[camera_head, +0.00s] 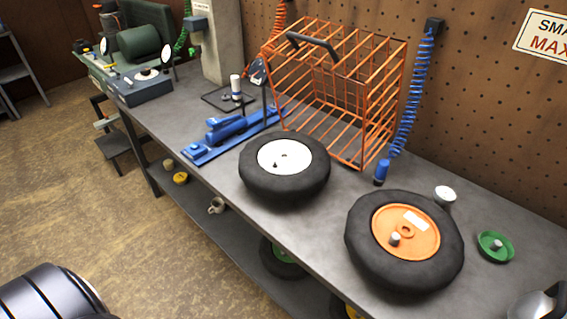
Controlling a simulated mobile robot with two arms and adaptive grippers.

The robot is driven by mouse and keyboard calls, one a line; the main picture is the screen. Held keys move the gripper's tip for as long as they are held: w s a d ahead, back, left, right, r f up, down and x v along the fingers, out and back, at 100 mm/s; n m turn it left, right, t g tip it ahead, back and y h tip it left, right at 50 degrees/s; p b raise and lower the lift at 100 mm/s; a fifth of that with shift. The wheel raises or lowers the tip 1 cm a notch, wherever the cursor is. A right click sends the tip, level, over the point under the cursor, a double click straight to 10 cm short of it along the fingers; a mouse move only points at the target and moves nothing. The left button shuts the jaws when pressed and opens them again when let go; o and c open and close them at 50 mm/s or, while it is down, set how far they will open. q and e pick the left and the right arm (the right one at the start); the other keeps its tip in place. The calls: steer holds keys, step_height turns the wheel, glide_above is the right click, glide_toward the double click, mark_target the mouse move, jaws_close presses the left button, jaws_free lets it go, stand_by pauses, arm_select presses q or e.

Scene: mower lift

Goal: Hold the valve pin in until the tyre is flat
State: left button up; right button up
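A black tyre with a white hub (284,157) lies flat on the grey workbench. A small dark stem, which looks like a valve (275,166), stands on its hub. A second black tyre with an orange hub (420,232) lies flat to its right. A grey-white capped stub (395,239) and a pale label show on that hub. The valve pin itself is too small to make out. No gripper fingers show. A dark metallic part of my arm shows at the bottom left, and a silver and black part at the bottom right, both apart from the tyres.
An orange wire cage (336,92) stands behind the tyres. A blue coiled hose (408,95) hangs beside it. A blue tool (226,128) lies left of the white-hubbed tyre. A white round gauge or cap (445,194) and green dish (484,243) lie right.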

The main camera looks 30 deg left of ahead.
arm_select(q)
steer(key=shift+c, duration=0.4)
jaws_close()
stand_by(1.1)
